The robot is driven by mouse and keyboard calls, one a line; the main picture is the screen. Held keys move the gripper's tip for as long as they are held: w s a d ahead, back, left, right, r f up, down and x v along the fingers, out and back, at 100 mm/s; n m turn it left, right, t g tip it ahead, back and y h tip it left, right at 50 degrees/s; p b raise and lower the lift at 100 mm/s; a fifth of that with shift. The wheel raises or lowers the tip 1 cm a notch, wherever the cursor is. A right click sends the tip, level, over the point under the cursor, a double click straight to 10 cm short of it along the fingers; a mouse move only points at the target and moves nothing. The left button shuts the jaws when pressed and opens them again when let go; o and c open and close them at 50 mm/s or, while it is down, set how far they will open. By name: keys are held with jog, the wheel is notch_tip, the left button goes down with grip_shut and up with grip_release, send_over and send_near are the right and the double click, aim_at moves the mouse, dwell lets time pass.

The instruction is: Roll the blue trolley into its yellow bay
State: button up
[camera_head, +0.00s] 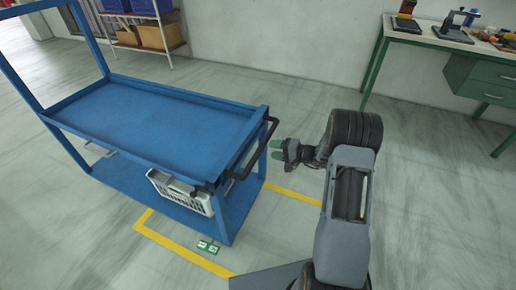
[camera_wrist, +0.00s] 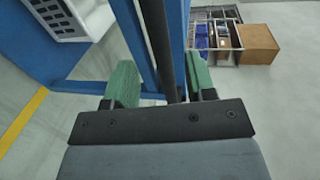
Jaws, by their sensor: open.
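The blue trolley (camera_head: 160,120) stands upright at the left, with a flat top shelf and a low shelf. Its black handle (camera_head: 262,150) is on its right end. The yellow bay (camera_head: 180,246) is a taped outline on the floor; the trolley's right end is over it and its left part is outside. My gripper (camera_head: 276,149) is open at the handle. In the wrist view the black handle bar (camera_wrist: 158,35) passes between the green fingers of my gripper (camera_wrist: 162,70), closer to the right finger. Contact cannot be told. The trolley hides part of the bay.
A grey-white crate (camera_head: 181,192) sits on the trolley's low shelf. A green workbench (camera_head: 415,35) with tools stands at the back right, and a rack with boxes (camera_head: 150,37) by the back wall. A small green-white floor marker (camera_head: 208,247) lies in the bay. Floor at right is clear.

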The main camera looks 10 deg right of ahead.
jog(key=x, duration=0.8)
jog(key=shift+s+d, duration=0.1)
grip_shut()
dwell(0.4)
